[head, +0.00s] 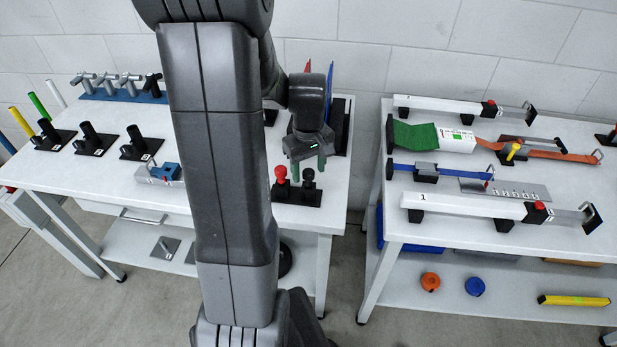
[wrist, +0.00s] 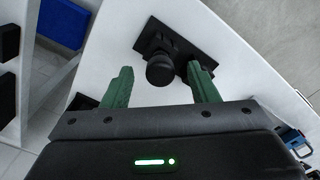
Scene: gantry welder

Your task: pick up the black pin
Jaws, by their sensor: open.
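The black pin (head: 309,176) stands upright with a round head in a black base plate (head: 300,196) near the front right corner of the left table. A red-headed pin (head: 281,174) stands beside it on the left. My gripper (head: 309,166) is open with green fingers, close to the black pin, holding nothing. In the wrist view, the black pin's head (wrist: 160,71) shows ahead of and between the open fingers (wrist: 160,84). I cannot see the red pin in the wrist view.
Black cylinders on plates (head: 92,138) and a small blue-and-grey vise (head: 164,173) stand further left on the table. A black rack (head: 340,125) with red and blue upright parts is behind my gripper. A gap separates the right table (head: 390,225).

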